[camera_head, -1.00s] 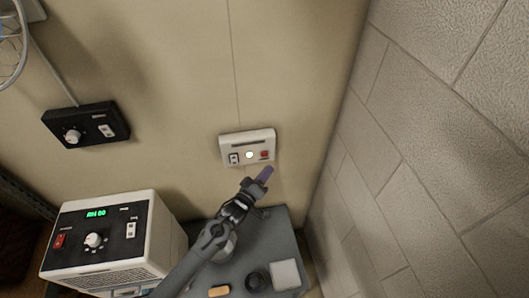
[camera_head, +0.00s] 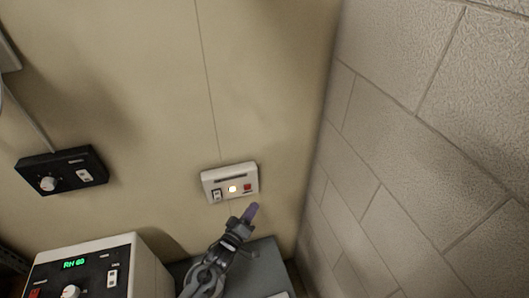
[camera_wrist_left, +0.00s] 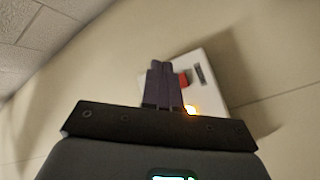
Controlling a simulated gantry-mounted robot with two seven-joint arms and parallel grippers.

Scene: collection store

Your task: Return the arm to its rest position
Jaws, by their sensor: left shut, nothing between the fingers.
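My left gripper (camera_head: 250,213) is shut and empty, its purple fingertips pointing up toward the wall, just below a white wall panel (camera_head: 210,179). The panel has a lit yellowish lamp (camera_head: 232,189) in the middle, a red button (camera_head: 248,187) on the right and a rocker switch on the left. In the left wrist view the shut fingers (camera_wrist_left: 162,72) overlap the panel (camera_wrist_left: 211,91), hiding part of it; whether they touch it I cannot tell. The red button and the glowing lamp show beside the fingers. My right gripper is not in view.
A black control box (camera_head: 62,171) with a knob is on the wall at left. A white unit (camera_head: 130,249) with a green display stands at lower left. A grey surface (camera_head: 265,262) lies below my arm. A block wall (camera_head: 430,150) bounds the right.

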